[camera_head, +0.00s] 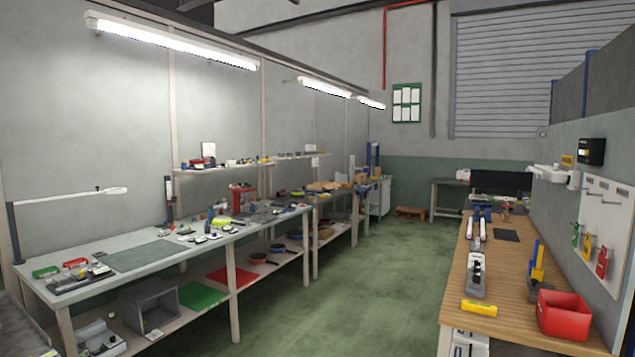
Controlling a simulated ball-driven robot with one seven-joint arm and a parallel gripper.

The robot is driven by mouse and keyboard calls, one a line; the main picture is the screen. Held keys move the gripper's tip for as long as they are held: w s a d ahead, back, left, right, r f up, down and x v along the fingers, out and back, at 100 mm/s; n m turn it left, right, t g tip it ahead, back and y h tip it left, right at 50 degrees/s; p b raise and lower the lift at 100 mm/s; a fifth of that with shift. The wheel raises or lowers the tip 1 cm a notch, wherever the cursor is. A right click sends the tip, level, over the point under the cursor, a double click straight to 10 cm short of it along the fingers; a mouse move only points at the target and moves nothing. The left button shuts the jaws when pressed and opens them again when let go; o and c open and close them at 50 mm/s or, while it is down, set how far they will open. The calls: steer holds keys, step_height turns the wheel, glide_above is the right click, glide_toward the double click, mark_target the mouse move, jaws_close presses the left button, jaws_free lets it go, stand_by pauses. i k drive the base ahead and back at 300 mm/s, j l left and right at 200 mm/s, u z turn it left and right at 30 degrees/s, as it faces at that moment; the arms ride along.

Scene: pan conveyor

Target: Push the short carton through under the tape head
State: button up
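My gripper is not in view. I cannot make out the short carton for certain. Small brown, box-like things (325,186) lie far down the left bench, too small to tell apart. A tall blue upright (374,158) stands at the far end of that bench row. I cannot tell whether it belongs to the tape head.
A long left bench (75,284) holds many small parts and a dark green mat (146,256). A wooden bench (483,322) on the right carries a red bin (563,316) and a yellow block (479,308). The green floor (345,300) between is clear. A low pallet (409,212) lies at the back.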

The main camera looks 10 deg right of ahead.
mark_target(360, 179)
steer(key=z, duration=0.5)
steer(key=i+j+u, duration=0.25)
steer(key=i, duration=0.25)
steer(key=i+l+u, duration=0.1)
steer(key=i+u, duration=0.4)
steer(key=i, duration=2.05)
steer(key=i+z, duration=0.2)
steer(key=i, duration=0.25)
steer(key=i+z, duration=0.25)
steer(key=i, duration=0.2)
steer(key=i+z, duration=0.2)
steer(key=i, duration=0.25)
steer(key=i+j+z, duration=0.25)
steer(key=i, duration=0.15)
steer(key=i+j+z, duration=0.2)
steer(key=i, duration=0.25)
steer(key=i+j+z, duration=0.1)
steer(key=i+z, duration=0.4)
steer(key=i, duration=3.3)
steer(key=i+u, duration=0.15)
steer(key=i, duration=0.5)
steer(key=i+u, duration=0.2)
steer(key=i, duration=0.45)
steer(key=i+l+u, duration=0.15)
steer(key=i, duration=0.45)
